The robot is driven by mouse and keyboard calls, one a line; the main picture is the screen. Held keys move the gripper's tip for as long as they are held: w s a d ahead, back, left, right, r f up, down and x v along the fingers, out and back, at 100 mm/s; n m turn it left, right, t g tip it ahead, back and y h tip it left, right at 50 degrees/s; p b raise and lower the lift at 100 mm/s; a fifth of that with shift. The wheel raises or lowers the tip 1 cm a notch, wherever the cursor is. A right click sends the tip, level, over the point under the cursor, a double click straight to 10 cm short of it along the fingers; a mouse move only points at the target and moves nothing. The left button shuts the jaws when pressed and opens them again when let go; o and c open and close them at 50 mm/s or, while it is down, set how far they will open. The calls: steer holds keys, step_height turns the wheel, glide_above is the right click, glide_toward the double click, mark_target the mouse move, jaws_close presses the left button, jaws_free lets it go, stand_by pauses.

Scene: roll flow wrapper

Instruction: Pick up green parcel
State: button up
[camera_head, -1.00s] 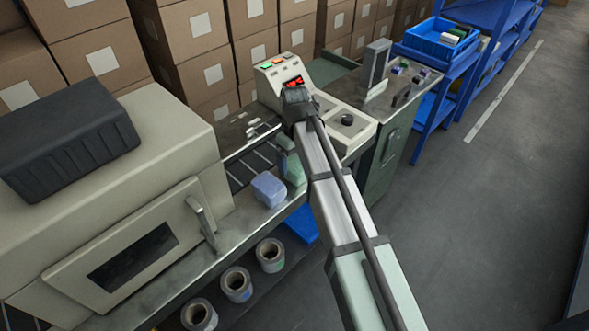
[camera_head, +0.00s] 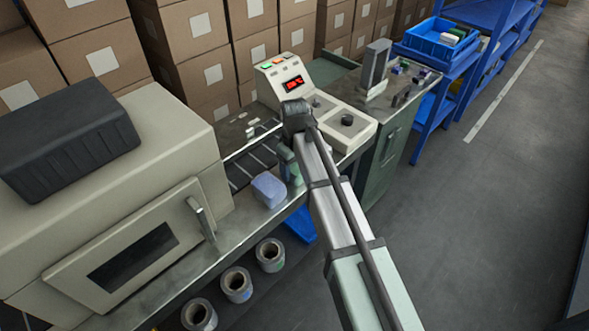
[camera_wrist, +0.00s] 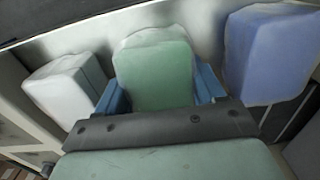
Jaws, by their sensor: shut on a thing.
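The green parcel (camera_wrist: 156,72) is a rounded, wrapped block in the middle of the wrist view. My gripper (camera_wrist: 160,90) has its blue fingers on either side of the parcel, shut on it. In the head view the parcel (camera_head: 287,162) is mostly hidden behind my gripper and arm, above the metal bench beside the blue parcel. I cannot tell whether it is clear of the bench.
A blue parcel (camera_head: 269,189) sits on the bench edge, and a white parcel (camera_wrist: 66,90) shows at left in the wrist view. The beige wrapper machine (camera_head: 150,190) stands left. A control panel (camera_head: 284,80) with a red display stands behind my arm.

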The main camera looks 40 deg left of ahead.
steer(key=c, duration=0.4)
steer(key=shift+o, duration=0.2)
